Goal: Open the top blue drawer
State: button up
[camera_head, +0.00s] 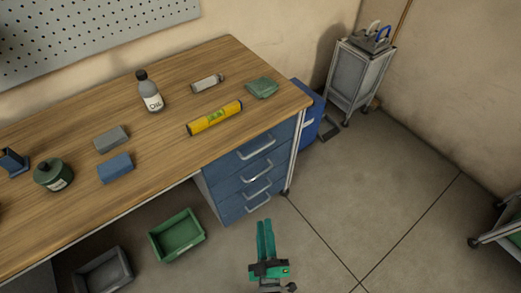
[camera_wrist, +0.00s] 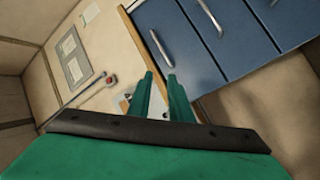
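The blue drawer unit stands under the right end of the wooden workbench. Its top blue drawer (camera_head: 283,138) has a silver bar handle (camera_head: 256,150) and looks shut, flush with the drawers below. My gripper (camera_head: 265,222) is teal, in front of and below the unit in the head view, apart from the handles. Its two fingers are parted with a narrow empty gap. In the wrist view, the gripper (camera_wrist: 161,75) shows in front of blue drawer fronts (camera_wrist: 185,42) with silver handles, seen tilted.
The workbench (camera_head: 190,65) carries a yellow level (camera_head: 215,118), an oil bottle (camera_head: 150,92), a green cloth (camera_head: 262,87) and blocks. A green bin (camera_head: 177,236) and a grey bin (camera_head: 103,272) sit left of my gripper.

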aim_at(260, 149)
jog(key=w+n+y, duration=0.1)
jog(key=w+n, duration=0.2)
jog(key=w, duration=0.7)
jog(key=w+a+n+y, duration=0.1)
jog(key=w+n, duration=0.2)
jog(key=w, duration=0.7)
jog(key=w+r+n, duration=0.1)
jog(key=w+n, duration=0.2)
jog(key=w, duration=0.7)
jog(key=shift+w+a+t+y, duration=0.25)
jog(key=shift+w+t+y, duration=0.1)
jog(key=shift+t+y, duration=0.05)
grip_shut()
